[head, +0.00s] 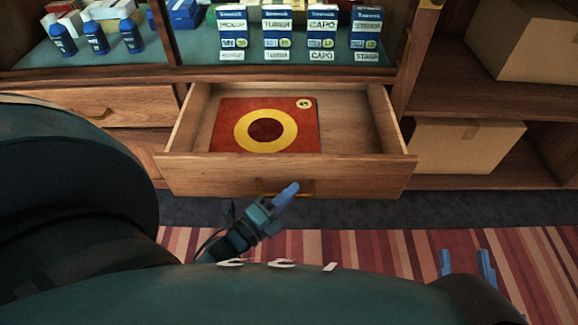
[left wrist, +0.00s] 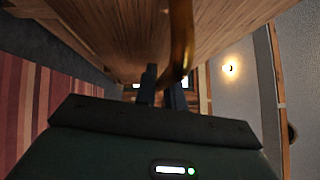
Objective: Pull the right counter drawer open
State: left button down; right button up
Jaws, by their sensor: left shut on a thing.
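The right counter drawer (head: 210,174) is pulled out, with its inside in view. Its brass handle (head: 264,187) is on the middle of the drawer front. My left gripper (head: 288,192) is at the handle and shut on it. In the left wrist view the handle (left wrist: 182,40) passes by the dark fingers (left wrist: 164,88) of this gripper; the exact contact is hard to see. My right gripper (head: 466,263) is open and empty, low at the right over the striped rug, away from the drawer.
A red square item with a yellow ring (head: 240,130) lies in the drawer. The left drawer (head: 110,105) is shut. A glass case above holds blue bottles (head: 96,38) and several boxes (head: 278,28). Cardboard boxes (head: 465,143) sit on right shelves. The striped rug (head: 375,245) looks clear.

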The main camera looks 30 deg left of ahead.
pick_arm(q)
jog(key=shift+s+d+p, duration=0.2)
jog(key=shift+s+d, duration=0.3)
jog(key=shift+s, duration=0.35)
jog(key=shift+s+d+p, duration=0.2)
jog(key=shift+s+d, duration=0.3)
jog(key=shift+s, duration=0.3)
jog(key=c, duration=1.5)
grip_release()
jog(key=shift+s+a, duration=0.1)
